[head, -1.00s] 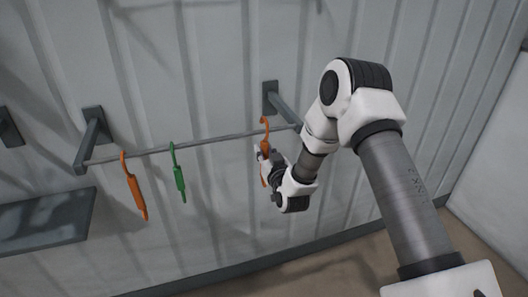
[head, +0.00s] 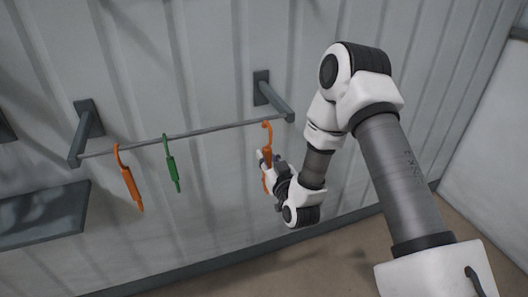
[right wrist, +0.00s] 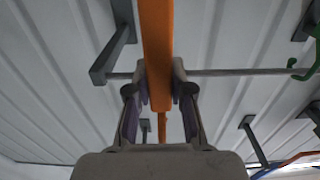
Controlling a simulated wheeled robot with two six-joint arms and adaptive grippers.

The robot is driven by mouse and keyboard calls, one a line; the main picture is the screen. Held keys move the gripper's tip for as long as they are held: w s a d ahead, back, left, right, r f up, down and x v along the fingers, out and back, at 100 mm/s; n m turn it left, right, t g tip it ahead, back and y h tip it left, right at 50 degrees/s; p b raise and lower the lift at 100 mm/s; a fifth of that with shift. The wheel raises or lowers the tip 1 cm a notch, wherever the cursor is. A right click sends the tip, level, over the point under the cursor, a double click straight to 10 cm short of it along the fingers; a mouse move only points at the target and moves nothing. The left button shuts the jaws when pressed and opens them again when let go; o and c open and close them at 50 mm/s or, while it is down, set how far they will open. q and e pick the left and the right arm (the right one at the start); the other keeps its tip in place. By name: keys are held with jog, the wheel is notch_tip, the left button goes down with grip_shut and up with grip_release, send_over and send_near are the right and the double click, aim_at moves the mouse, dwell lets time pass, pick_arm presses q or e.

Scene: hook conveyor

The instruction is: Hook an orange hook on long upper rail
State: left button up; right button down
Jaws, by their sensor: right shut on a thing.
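My right gripper (head: 268,162) is shut on an orange hook (head: 267,135), near the right end of the long rail (head: 200,133). The hook is upright, its curved top level with the rail in the head view; I cannot tell whether it rests on the rail. In the right wrist view, the orange hook (right wrist: 156,45) rises between the fingers (right wrist: 159,95) and crosses in front of the rail (right wrist: 230,72); its top is out of frame. Another orange hook (head: 130,185) and a green hook (head: 171,165) hang on the rail further left. My left gripper is not in view.
Dark brackets hold the rail at its left end (head: 86,130) and right end (head: 270,95). A dark shelf (head: 45,218) juts from the wall at lower left. The rail between the green hook and the held hook is clear.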

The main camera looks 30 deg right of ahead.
jog(key=shift+v, duration=2.75)
